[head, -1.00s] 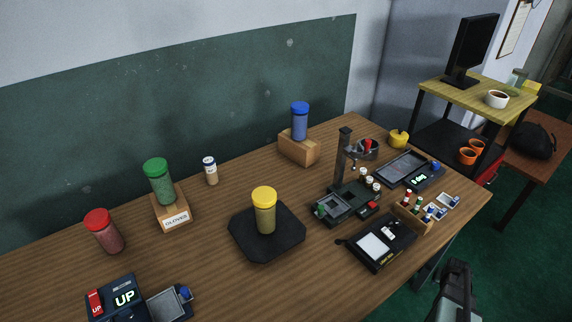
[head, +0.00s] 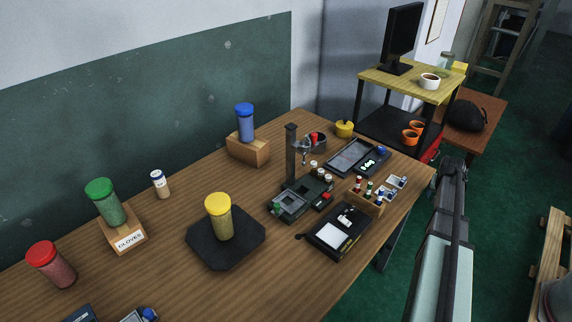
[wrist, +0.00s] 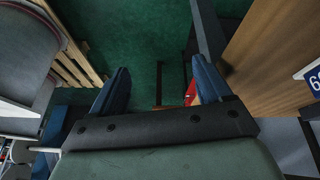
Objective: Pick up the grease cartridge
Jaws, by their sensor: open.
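No label in view reads grease cartridge, so I cannot tell which item it is. Capped canisters stand on the table: red-capped (head: 55,270) at left, green-capped (head: 108,208) on a wooden block marked GLOVES, yellow-capped (head: 222,222) on a black pad, and blue-capped (head: 247,127) on a wooden block at the back. A small white-capped bottle (head: 161,186) stands behind them. My gripper (wrist: 160,85) is open and empty in the wrist view, over the green floor beside the table. My arm shows right of the table in the head view.
The wooden table (head: 170,285) has clear patches at front. A dark post device (head: 291,165), a black box (head: 337,231) and a vial rack (head: 367,201) crowd its right side. A yellow-topped cart (head: 400,82) stands beyond. A wooden pallet (wrist: 62,45) is on the floor.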

